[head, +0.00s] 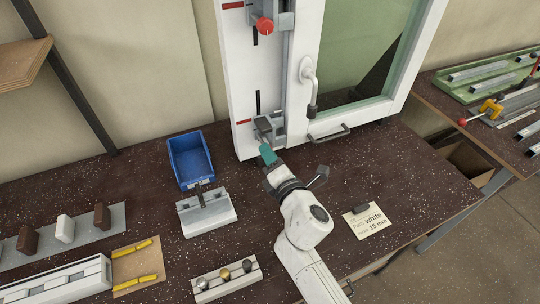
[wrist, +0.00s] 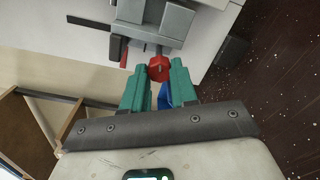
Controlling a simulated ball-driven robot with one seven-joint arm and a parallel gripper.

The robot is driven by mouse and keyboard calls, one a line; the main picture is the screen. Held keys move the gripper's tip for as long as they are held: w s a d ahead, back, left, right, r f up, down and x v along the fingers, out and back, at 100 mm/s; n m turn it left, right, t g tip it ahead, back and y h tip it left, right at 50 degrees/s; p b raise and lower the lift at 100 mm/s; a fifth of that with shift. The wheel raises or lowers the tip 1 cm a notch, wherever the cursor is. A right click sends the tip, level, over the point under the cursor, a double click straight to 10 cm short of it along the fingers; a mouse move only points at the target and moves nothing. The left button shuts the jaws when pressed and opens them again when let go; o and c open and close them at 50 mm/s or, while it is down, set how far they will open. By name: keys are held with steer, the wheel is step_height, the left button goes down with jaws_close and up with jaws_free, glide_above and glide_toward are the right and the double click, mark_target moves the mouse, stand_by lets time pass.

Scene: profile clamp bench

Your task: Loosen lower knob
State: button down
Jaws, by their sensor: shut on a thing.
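The lower clamp (head: 270,127) is a grey block on the vertical rail of the white panel. Its red lower knob (wrist: 159,68) shows in the wrist view between the tips of my teal fingers; in the head view my gripper hides it. My gripper (head: 267,154) reaches up to the clamp from the front; in the wrist view my gripper (wrist: 158,78) is shut on this knob. The knob's stem runs into the grey clamp body (wrist: 155,25). A second red knob (head: 264,25) sits on the upper clamp, well above my gripper.
A white-framed window (head: 309,70) with a handle stands right of the rail. A blue bin (head: 191,160) and a grey block (head: 206,212) lie left of my arm. A note card (head: 367,221) lies to the right.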

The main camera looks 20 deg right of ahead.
steer(key=c, duration=0.9)
jaws_free()
steer(key=shift+o, duration=0.2)
steer(key=shift+s, duration=0.1)
steer(key=s, duration=1)
steer(key=shift+s+r+b, duration=0.2)
steer(key=shift+s+b, duration=0.1)
steer(key=shift+b, duration=0.05)
steer(key=shift+a, duration=0.1)
